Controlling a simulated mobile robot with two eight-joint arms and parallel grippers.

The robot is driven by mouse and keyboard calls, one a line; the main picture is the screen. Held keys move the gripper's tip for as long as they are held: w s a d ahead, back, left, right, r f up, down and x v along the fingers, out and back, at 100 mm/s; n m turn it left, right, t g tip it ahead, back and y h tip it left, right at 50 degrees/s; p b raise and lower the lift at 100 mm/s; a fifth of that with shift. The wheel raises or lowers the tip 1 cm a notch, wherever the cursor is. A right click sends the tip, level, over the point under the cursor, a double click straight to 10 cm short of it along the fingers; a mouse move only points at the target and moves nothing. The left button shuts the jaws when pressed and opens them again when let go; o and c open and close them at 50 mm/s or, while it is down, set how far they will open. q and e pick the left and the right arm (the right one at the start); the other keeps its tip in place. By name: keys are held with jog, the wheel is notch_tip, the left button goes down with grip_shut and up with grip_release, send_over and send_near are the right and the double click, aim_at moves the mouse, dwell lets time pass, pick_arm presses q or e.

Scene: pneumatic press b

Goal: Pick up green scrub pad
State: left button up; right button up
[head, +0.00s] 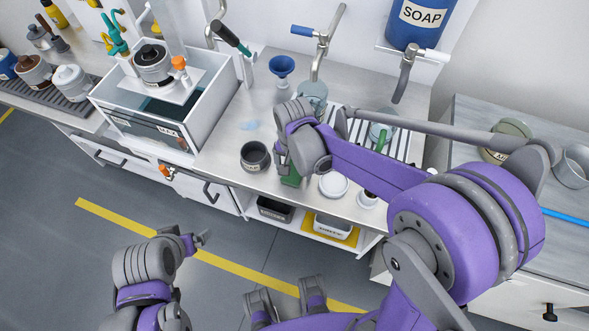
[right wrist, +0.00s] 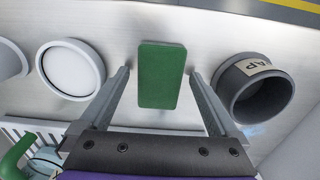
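The green scrub pad (right wrist: 162,75) lies on the metal counter, seen from above in the right wrist view. In the head view only a green part of it (head: 291,180) shows below my right gripper (head: 283,168). In the right wrist view my right gripper (right wrist: 159,84) is open, one finger on each side of the pad, with a gap on both sides. Whether the fingertips reach down to the pad's level is hard to tell. My left gripper (head: 199,241) hangs over the floor in front of the counter, apart from everything; its opening is unclear.
A dark grey pot (right wrist: 256,86) with a label ending in "AP" stands close right of the pad in the wrist view. A round white-topped thing (right wrist: 71,69) is on its left. In the head view a drying rack (head: 400,143) and a blue funnel (head: 281,66) stand farther back.

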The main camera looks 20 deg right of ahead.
aim_at(294, 171)
jog(key=c, duration=1.2)
jog(key=shift+r, duration=0.1)
jog(key=shift+c, duration=0.2)
notch_tip(294, 171, up, 10)
jog(key=p, duration=0.1)
